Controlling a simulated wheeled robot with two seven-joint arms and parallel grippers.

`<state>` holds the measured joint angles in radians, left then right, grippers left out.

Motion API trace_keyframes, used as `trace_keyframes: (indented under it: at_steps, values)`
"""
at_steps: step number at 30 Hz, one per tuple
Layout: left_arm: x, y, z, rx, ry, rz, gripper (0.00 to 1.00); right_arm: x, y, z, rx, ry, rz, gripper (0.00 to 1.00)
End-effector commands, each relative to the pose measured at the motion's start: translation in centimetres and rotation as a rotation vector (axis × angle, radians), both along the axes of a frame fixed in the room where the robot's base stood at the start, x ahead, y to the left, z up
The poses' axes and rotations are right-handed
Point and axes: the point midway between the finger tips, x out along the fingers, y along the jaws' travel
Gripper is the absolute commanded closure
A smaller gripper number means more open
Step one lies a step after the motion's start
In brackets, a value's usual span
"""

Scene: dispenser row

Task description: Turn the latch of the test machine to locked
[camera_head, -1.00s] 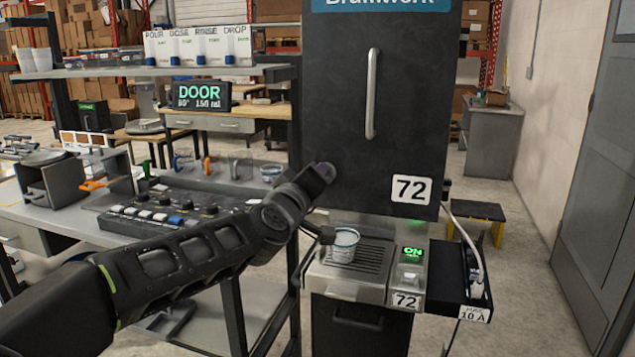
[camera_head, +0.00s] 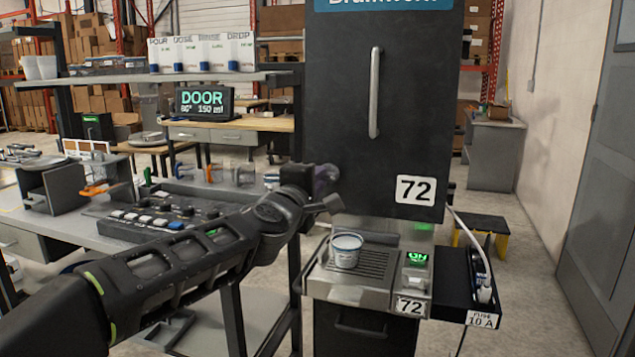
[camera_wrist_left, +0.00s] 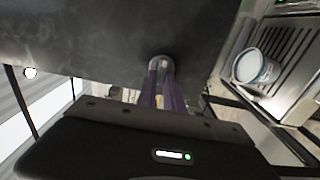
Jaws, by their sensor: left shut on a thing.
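The test machine (camera_head: 415,130) is a tall black cabinet with a grey vertical handle and a 72 label, in the head view. My left gripper (camera_head: 325,180) is at its lower left front, with purple fingertips. In the left wrist view the fingers (camera_wrist_left: 160,85) are shut on a small, rounded, metallic piece, which looks like the latch (camera_wrist_left: 161,64), against the dark machine surface. In the head view the latch is hidden by my gripper, and I cannot read its angle. My right gripper is not in view.
A white cup (camera_head: 346,251) stands on the drip tray (camera_head: 378,262) below my gripper. A green-lit ON switch (camera_head: 416,258) is right of it. A control panel (camera_head: 160,218) lies on the bench at left. A fuse box (camera_head: 470,290) hangs at right.

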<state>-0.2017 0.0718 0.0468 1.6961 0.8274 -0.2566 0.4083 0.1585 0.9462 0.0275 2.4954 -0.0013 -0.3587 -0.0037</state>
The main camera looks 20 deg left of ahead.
Motion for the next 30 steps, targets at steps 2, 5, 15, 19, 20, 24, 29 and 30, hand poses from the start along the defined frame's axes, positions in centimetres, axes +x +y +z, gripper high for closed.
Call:
trace_keyframes:
  at_steps: [2,5,15,19,20,24,29,30]
  values:
    - [0.01,0.06,-0.11,-0.013,0.002,0.001,1.0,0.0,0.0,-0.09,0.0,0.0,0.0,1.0]
    - [0.01,0.05,-0.11,-0.021,0.002,0.001,1.0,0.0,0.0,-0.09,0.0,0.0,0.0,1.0]
    - [0.02,0.05,-0.12,-0.021,0.003,0.001,0.86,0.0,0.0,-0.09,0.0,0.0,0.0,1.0]
    - [0.02,0.04,-0.1,-0.02,0.002,0.001,0.75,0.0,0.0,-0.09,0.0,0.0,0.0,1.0]
    - [0.01,0.03,-0.09,-0.02,0.002,0.0,0.73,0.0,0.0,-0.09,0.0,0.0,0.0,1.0]
    - [0.01,0.02,-0.07,-0.019,0.002,0.0,0.66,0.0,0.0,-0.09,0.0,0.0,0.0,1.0]
    - [-0.01,0.01,-0.05,-0.019,0.002,0.0,0.66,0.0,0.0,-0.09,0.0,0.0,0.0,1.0]
    - [-0.07,0.02,-0.04,-0.019,0.001,0.0,0.66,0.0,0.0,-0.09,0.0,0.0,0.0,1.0]
